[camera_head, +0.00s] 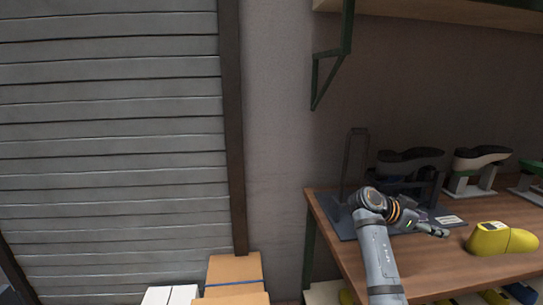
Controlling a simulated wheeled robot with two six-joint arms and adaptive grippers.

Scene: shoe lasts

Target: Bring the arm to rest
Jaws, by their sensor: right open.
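My right arm reaches in from the bottom of the view over the wooden table (425,275). My right gripper (444,233) is open and points to the right. It is small in the picture, and I see nothing between its fingers. A yellow shoe last (502,240) stands on the table to the right of the gripper, with a gap between them. My left gripper is not in the view.
A dark shoe last (411,160) sits on a dark stand behind my right arm. Another last (481,157) on a light stand is to its right. A dark base plate (345,229) lies at the table's left. Cardboard boxes (235,268) stand left of the table. A shelf (440,10) hangs above.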

